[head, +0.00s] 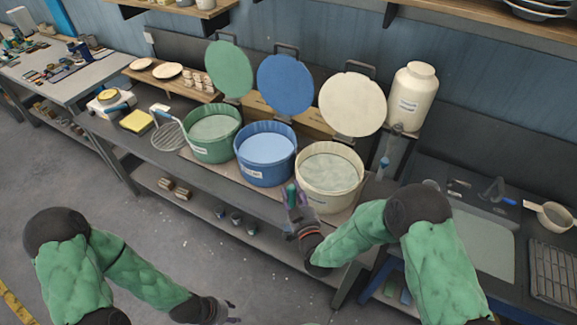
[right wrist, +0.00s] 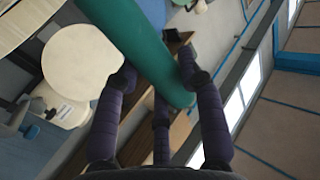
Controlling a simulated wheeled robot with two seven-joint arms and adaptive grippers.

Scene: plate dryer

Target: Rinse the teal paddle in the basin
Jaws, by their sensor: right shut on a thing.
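The teal paddle (right wrist: 135,40) crosses the right wrist view as a thick teal shaft between my fingers. In the head view only a short teal end (head: 291,192) shows, and the rest is hidden. My right gripper (head: 293,203) is shut on it, in front of the gap between the blue and cream tubs. It also shows in the right wrist view (right wrist: 165,88). The basin (head: 470,243) looks like the grey-green recess in the right bench, partly behind my right arm. My left gripper (head: 230,313) is low at the bottom edge, away from everything; its fingers are unclear.
A green tub (head: 211,150), a blue tub (head: 264,180) and a cream tub (head: 330,205) stand on the bench, lids raised behind. A cream jar (head: 412,97) stands at right. A strainer (head: 170,135) leans by the green tub. A pan (head: 550,215) and rack (head: 553,275) lie far right.

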